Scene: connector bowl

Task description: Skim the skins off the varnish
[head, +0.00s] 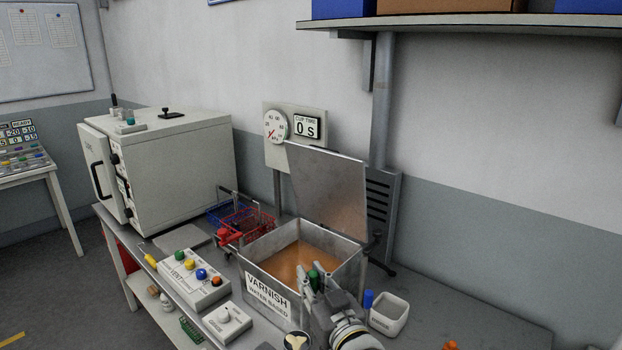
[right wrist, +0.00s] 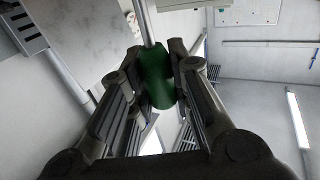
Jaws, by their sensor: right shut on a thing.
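The varnish tank (head: 267,298) is an open metal box labelled "VARNISH WATER BASED", with its lid (head: 330,190) raised at the back. Orange-brown varnish (head: 295,260) shows inside; I cannot make out separate skins on it. My right gripper (head: 316,280) is at the tank's front right corner, in front of its rim. It is shut on a green handle (right wrist: 157,78), which also shows between the fingers in the head view. A thin pale rod (right wrist: 147,22) runs from the handle; its far end is hidden. My left gripper is not in view.
A pale square container (head: 390,314) and a blue upright thing (head: 368,299) stand right of my gripper. A round cup (head: 297,341) is in front of the tank. Button box (head: 190,281), dial box (head: 227,323) and red basket (head: 240,222) lie left. Bench at right is mostly clear.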

